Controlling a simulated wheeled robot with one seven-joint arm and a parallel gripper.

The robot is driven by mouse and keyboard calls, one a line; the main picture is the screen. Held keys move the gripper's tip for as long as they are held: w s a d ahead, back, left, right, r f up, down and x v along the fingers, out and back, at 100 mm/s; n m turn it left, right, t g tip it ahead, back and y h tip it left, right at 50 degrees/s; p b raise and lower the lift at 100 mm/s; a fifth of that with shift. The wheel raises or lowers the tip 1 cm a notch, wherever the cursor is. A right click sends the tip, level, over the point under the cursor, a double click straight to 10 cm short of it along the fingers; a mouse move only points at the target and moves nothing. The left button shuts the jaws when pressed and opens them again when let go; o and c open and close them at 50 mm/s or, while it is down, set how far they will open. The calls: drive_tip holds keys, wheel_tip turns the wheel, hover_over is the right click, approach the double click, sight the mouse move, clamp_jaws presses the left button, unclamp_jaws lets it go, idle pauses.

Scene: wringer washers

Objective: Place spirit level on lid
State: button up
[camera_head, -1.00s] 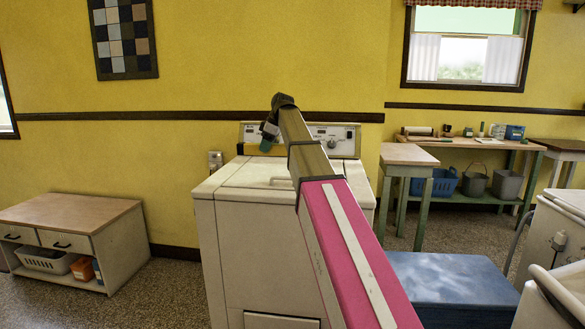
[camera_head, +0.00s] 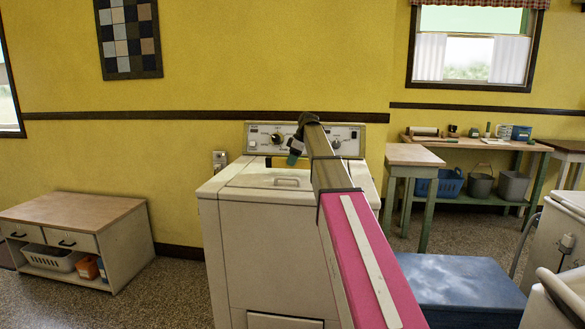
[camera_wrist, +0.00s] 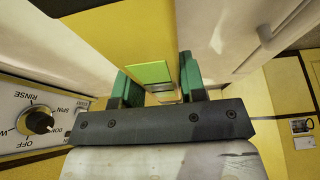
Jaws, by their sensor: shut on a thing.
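My gripper (camera_head: 293,158) is at the end of my arm, in front of the washer's control panel and above the back of its top. In the wrist view, the green fingertips of my gripper (camera_wrist: 160,88) are shut on the yellow spirit level (camera_wrist: 138,38), which has a bright green vial window. The level stretches away from the jaws toward the top of that view. The lid (camera_head: 247,181) is a pale panel with a handle on the white washer's top, closed. My arm covers the right part of the washer top. I cannot tell the gap between level and lid.
The control panel (camera_head: 262,138) with knobs rises behind the lid, close to my gripper. A small wooden table (camera_head: 414,155) stands right of the washer, with a blue box (camera_head: 455,280) in front. A low cabinet (camera_head: 75,216) stands at left. Floor is free between cabinet and washer.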

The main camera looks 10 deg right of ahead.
drive_tip(key=shift+f, duration=1.5)
drive_tip(key=o, duration=1)
drive_tip(key=shift+f, duration=0.1)
drive_tip(key=shift+o, duration=0.2)
drive_tip(key=v, duration=1.1)
drive_tip(key=shift+a, duration=0.1)
drive_tip(key=shift+d+r, duration=0.25)
drive_tip(key=shift+r, duration=0.35)
drive_tip(key=shift+s, duration=0.1)
